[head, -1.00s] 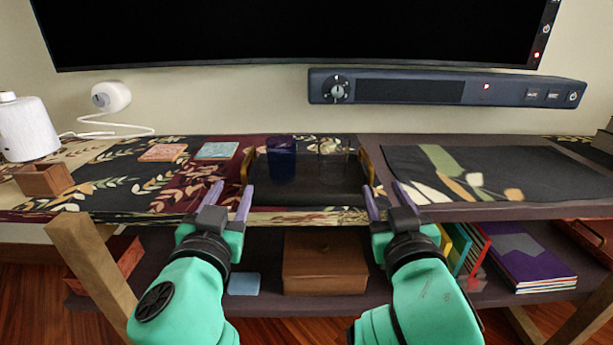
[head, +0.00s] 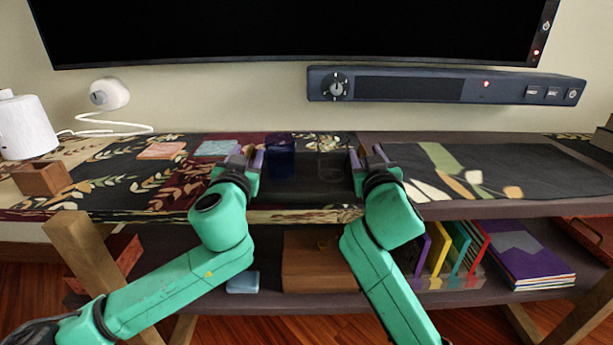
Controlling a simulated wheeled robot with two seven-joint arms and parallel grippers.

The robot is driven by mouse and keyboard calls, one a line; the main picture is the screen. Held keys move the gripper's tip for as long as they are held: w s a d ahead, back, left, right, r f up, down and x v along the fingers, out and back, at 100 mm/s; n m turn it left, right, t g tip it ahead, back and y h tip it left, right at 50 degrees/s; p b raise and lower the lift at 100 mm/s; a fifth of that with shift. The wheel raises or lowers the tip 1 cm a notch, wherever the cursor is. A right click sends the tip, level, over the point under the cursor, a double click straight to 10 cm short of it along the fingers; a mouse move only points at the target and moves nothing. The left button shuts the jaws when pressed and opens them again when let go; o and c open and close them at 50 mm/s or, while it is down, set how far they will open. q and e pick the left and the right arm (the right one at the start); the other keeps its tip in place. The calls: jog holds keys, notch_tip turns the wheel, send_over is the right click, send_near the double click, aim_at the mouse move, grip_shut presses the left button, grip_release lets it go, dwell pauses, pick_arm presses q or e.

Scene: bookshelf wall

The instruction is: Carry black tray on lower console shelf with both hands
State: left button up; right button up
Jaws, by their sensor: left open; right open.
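The black tray (head: 306,193) lies on the console's upper surface. A dark blue cup (head: 281,157) and a clear glass (head: 331,166) stand on it. My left gripper (head: 247,157) is open at the tray's left end, and my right gripper (head: 366,157) is open at its right end. The grippers largely cover the tray's brass-coloured handles, and I cannot tell if the fingers touch them. The lower shelf (head: 200,270) is below, with its middle partly behind my arms.
A wooden box (head: 304,262) fills the lower shelf's middle, with a light blue block (head: 243,282) to its left. Upright books (head: 455,250) and a purple stack (head: 520,255) are at right. A soundbar (head: 440,86) hangs above the console.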

pick_arm(q)
grip_shut()
pick_arm(e)
grip_shut()
dwell(1.1)
